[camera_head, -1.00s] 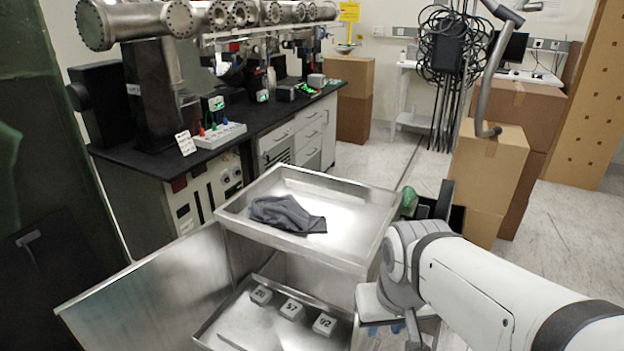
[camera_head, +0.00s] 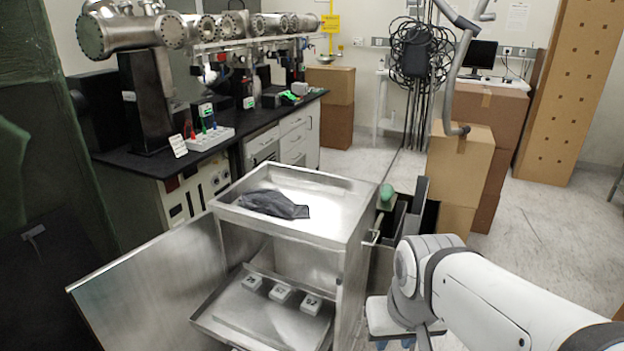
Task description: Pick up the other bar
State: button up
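I cannot clearly make out a bar in this view. Several small white numbered blocks (camera_head: 281,294) stand in a row on the metal lower tray (camera_head: 245,318) inside the open steel cabinet (camera_head: 350,262). My arm comes in from the right and bends down in front of the cabinet's right side. My gripper (camera_head: 394,345) is at the bottom edge, mostly cut off. Only small blue parts show there, so its opening and anything in it are hidden.
A dark cloth (camera_head: 273,204) lies on the cabinet's rimmed top. The cabinet door (camera_head: 155,292) stands open to the left. A dark bin with a green object (camera_head: 386,193) is beside the cabinet. Cardboard boxes (camera_head: 458,165) stand behind. Open floor lies at the right.

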aim_at(276, 178)
jog(key=z, duration=1.25)
jog(key=i, duration=2.75)
jog(key=u, duration=3.55)
jog(key=i, duration=0.55)
jog(key=z, duration=0.2)
